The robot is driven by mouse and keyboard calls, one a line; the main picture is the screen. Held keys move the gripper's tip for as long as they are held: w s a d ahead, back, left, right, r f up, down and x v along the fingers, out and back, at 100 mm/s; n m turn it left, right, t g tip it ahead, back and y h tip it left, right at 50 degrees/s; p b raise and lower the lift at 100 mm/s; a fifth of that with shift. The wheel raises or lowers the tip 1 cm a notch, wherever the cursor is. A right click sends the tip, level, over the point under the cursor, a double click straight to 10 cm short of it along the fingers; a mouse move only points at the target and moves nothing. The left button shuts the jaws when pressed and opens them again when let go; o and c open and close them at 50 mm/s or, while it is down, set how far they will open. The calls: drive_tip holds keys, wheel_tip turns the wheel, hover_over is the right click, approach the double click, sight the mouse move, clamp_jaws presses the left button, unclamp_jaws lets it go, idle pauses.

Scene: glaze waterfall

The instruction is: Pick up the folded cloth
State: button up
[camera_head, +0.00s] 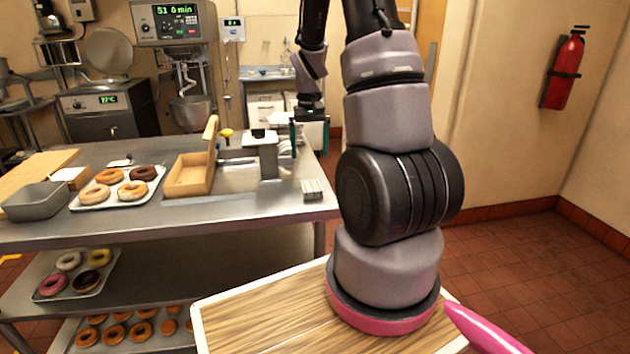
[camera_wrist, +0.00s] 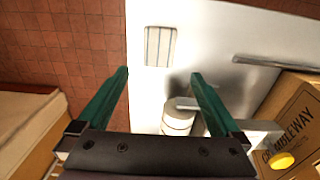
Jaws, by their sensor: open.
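The folded cloth (camera_head: 314,189) is a small, pale striped piece lying flat on the steel table near its right end. It also shows in the wrist view (camera_wrist: 159,46), close to the table edge, beyond my fingertips and roughly centred between them. My gripper (camera_wrist: 160,73) has two green fingers spread wide apart with nothing between the tips. In the head view my gripper (camera_head: 309,118) hangs above the right end of the table, behind the cloth and higher than it; its fingers are small there.
A white round container (camera_wrist: 179,117) stands below my fingers. A cardboard box (camera_wrist: 292,125) is at the right. The tabletop around the cloth is clear.

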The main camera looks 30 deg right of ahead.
hover_over(311, 185)
drive_tip(key=f, duration=0.5)
drive_tip(key=shift+w+f, duration=0.25)
drive_tip(key=shift+f, duration=0.05)
drive_tip(key=shift+s+f, duration=0.2)
drive_tip(key=shift+f, duration=2.5)
drive_tip(key=c, duration=1.2)
